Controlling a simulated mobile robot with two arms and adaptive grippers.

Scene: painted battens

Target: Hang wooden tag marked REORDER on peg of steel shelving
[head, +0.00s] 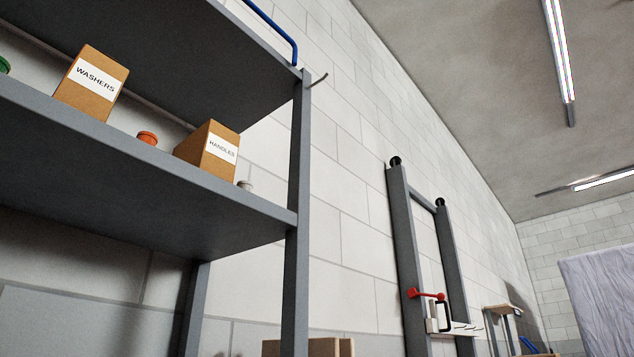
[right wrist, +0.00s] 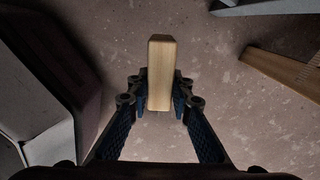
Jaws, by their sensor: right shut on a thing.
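The grey steel shelving (head: 300,160) fills the left of the head view. A thin dark peg (head: 319,81) sticks out to the right near the top of its front post. In the right wrist view, my right gripper (right wrist: 160,102) is shut on a pale wooden piece (right wrist: 161,60), seen nearly end-on, with its far end reaching past the fingertips. No lettering shows on it, so I cannot read REORDER. Neither gripper shows in the head view. My left gripper is in neither view.
Boxes marked WASHERS (head: 91,84) and HANDLES (head: 208,150) stand on the shelf. A blue bar (head: 272,27) runs above, left of the peg. A grey frame (head: 405,235) stands by the block wall. The right wrist view shows floor and a wooden slab (right wrist: 284,76) at right.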

